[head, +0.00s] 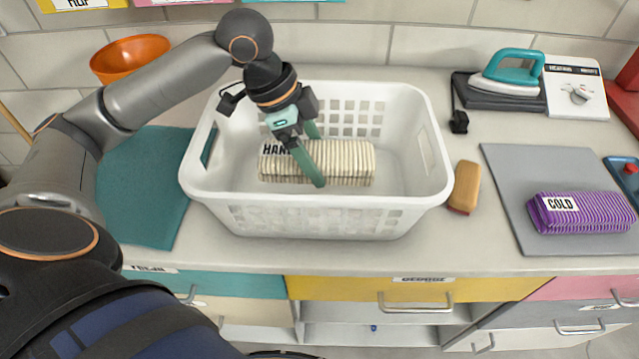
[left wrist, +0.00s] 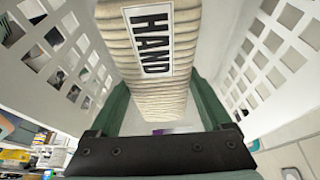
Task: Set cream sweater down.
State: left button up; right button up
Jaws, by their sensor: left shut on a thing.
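The cream sweater (head: 345,163) is a folded, ribbed bundle with a white "HAND" label. It is inside the white laundry basket (head: 320,215), near the middle. My left gripper (head: 315,160) reaches down into the basket with its green fingers on either side of the sweater and is shut on it. In the left wrist view the sweater (left wrist: 158,95) lies between the two fingers (left wrist: 160,110), with the basket's slotted walls on both sides. I cannot tell whether the sweater touches the basket floor. My right gripper is not in view.
A grey mat (head: 510,185) holds a purple folded garment (head: 585,212) labelled "COLD". A brown brush or block (head: 465,187) lies right of the basket. A teal iron (head: 508,70) stands at the back right, an orange bowl (head: 130,60) at the back left. A teal mat (head: 145,185) lies left.

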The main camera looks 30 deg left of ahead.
aim_at(324, 194)
pick_arm(q)
notch_tip(324, 194, down, 3)
notch_tip(324, 194, down, 3)
jog(key=shift+f+b, duration=0.15)
jog(key=shift+b, duration=0.5)
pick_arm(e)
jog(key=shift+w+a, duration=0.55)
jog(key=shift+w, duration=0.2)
pick_arm(q)
jog(key=shift+f, duration=0.1)
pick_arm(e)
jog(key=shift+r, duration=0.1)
pick_arm(q)
jog(key=o, duration=1.5)
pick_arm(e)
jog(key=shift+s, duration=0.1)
